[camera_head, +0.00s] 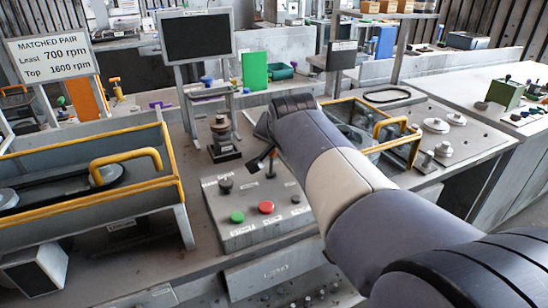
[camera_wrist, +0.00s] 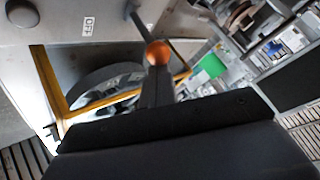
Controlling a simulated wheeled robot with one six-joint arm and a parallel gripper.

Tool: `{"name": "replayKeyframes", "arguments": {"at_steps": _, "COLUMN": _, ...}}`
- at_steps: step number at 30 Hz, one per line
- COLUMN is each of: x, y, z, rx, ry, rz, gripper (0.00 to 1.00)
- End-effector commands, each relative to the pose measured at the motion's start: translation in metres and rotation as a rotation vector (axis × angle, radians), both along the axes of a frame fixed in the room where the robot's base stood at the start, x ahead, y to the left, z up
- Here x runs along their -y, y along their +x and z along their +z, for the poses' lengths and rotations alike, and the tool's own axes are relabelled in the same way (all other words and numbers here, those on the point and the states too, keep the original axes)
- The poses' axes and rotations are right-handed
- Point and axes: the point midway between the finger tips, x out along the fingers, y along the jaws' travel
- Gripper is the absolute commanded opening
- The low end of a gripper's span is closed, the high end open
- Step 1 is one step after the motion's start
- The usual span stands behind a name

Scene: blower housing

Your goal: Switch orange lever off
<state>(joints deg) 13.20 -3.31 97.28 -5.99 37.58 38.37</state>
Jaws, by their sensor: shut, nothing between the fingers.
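The orange lever's round knob (camera_wrist: 158,53) shows in the wrist view at the top middle, on a dark stem that runs up and left to the grey panel (camera_wrist: 60,15). An OFF label (camera_wrist: 88,26) is on that panel, left of the stem. My gripper (camera_wrist: 156,75) is shut and empty. Its tip is right at the knob in the picture; I cannot tell whether they touch. In the head view my gripper (camera_head: 260,161) is small and dark, above the control box (camera_head: 238,238), and the orange knob cannot be made out there.
The control box also carries a green button (camera_head: 237,217), a red button (camera_head: 266,207) and a black knob (camera_head: 225,185). Yellow-railed housings stand on the left (camera_head: 130,163) and right (camera_head: 390,128). A dark screen (camera_head: 196,38) stands behind. My arm hides part of the bench.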

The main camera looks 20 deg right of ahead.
Motion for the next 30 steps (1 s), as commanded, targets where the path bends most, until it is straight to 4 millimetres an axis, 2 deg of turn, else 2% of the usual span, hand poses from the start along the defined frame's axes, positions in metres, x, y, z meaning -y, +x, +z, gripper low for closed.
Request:
{"name": "replayKeyframes", "arguments": {"at_steps": 1, "x": 0.0, "y": -0.005, "z": -0.011, "rx": 0.033, "ry": 0.0, "rz": -0.001, "gripper": 0.0}}
{"name": "replayKeyframes", "arguments": {"at_steps": 9, "x": 0.0, "y": -0.019, "z": -0.011, "rx": 0.191, "ry": 0.0, "rz": 0.0, "gripper": 0.0}}
{"name": "replayKeyframes", "arguments": {"at_steps": 30, "x": 0.0, "y": -0.018, "z": 0.012, "rx": 0.188, "ry": -0.001, "rz": 0.001, "gripper": 0.0}}
